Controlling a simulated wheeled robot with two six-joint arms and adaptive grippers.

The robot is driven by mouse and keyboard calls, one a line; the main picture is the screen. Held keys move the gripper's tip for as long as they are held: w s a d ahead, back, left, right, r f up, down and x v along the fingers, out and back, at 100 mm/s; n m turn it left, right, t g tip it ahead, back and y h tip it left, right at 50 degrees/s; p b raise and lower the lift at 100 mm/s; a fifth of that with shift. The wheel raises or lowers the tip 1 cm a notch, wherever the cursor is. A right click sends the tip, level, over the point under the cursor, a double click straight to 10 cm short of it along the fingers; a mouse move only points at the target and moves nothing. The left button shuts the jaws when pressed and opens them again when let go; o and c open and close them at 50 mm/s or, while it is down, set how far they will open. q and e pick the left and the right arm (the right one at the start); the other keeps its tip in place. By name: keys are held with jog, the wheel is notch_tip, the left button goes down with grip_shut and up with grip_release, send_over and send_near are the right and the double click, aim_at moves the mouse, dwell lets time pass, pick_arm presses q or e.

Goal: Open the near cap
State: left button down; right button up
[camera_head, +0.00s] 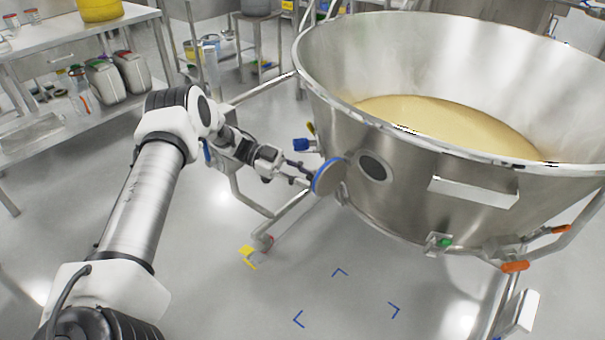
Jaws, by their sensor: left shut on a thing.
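The large steel bowl (400,187) stands at the right on a tubular frame and holds a pale yellow material (450,118). The near cap (333,178), a round steel disc with a blue rim, stands out from the bowl's side. To its right a dark round port (371,167) shows uncovered in the bowl wall. My left gripper (309,174) reaches in from the left and is shut on the cap at its blue-rimmed side. The exact finger contact is small and partly hidden by the cap. My right gripper is not in view.
A tubular frame leg with a yellow pedal (248,254) stands below my left gripper. A blue-handled part (298,145) lies just behind the gripper. A shelf table (75,50) is at the upper left. The floor with blue corner marks (340,272) is clear.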

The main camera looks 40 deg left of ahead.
pick_arm(q)
jog(key=shift+w+r, duration=0.4)
jog(key=c, duration=1.1)
grip_release()
jog(key=shift+w+d+f, duration=0.1)
jog(key=shift+w+d, duration=0.15)
jog(key=shift+d, duration=0.15)
jog(key=shift+s+a+f, duration=0.15)
jog(key=shift+s+a, duration=0.05)
jog(key=shift+s, duration=0.05)
jog(key=shift+a, duration=0.1)
jog(key=v, duration=1.2)
